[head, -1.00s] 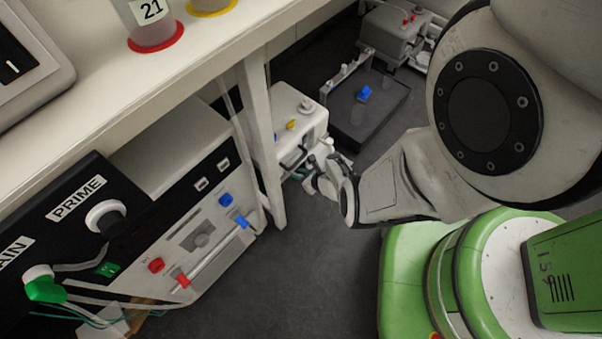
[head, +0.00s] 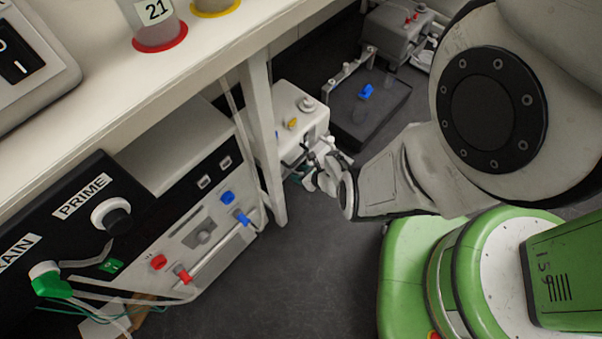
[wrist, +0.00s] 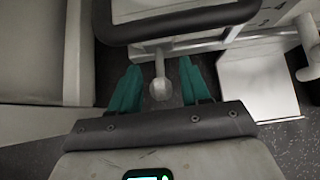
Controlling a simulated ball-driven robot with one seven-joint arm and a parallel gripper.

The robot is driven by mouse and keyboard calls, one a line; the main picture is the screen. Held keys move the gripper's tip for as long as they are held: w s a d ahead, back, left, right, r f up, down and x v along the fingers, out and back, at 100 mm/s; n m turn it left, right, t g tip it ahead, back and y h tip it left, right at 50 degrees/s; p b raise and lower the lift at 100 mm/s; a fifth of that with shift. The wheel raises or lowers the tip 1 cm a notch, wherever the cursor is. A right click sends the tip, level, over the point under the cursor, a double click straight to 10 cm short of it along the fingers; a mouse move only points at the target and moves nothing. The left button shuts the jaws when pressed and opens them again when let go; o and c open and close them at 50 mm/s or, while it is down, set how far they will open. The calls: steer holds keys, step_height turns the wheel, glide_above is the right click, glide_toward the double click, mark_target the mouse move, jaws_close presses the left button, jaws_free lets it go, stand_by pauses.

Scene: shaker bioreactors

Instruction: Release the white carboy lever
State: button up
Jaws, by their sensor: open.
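The white carboy (head: 290,100) stands on the floor under the bench, behind the table leg, with a yellow knob (head: 292,124) on it. My gripper (head: 308,168) is at the carboy's front right side, low down. In the wrist view my gripper (wrist: 159,84) has its two teal fingers apart. A pale lever with a rounded end (wrist: 160,88) reaches down into the gap between them. No clear contact with either finger shows. In the head view the lever is hard to make out behind my gripper.
The bench leg (head: 262,140) stands just left of the carboy. A dark tray (head: 375,110) with a blue knob lies behind my gripper, and a grey box (head: 392,35) stands farther back. The PRIME and DRAIN panel (head: 70,225) is at left. Dark floor in front is clear.

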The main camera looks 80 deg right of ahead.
steer(key=p+v, duration=0.7)
steer(key=v, duration=0.3)
steer(key=shift+s+a+r, duration=0.15)
steer(key=shift+s+r, duration=0.05)
steer(key=shift+r, duration=0.05)
stand_by(0.4)
